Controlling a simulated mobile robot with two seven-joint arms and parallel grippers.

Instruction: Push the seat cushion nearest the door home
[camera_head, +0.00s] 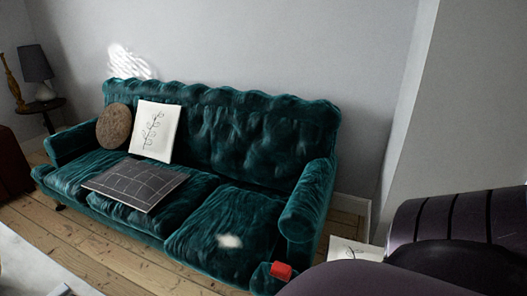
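A teal velvet sofa (232,130) stands against the grey wall. Its right seat cushion (205,222) is bare, with a bright light patch on it, and reaches forward to the front edge by the right armrest. The left seat cushion (82,172) shows beside a dark gridded panel (136,184), which lies flat across the seat and hides much of the middle cushion. No door shows, so I cannot tell which cushion is nearest it. Neither gripper can be made out.
A round brown cushion (113,126) and white cushion (155,131) lean on the backrest. A small red thing (281,270) sits near the sofa's right front. A large dark purple rounded form (440,225) fills the lower right. Bare floorboards (98,245) lie in front.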

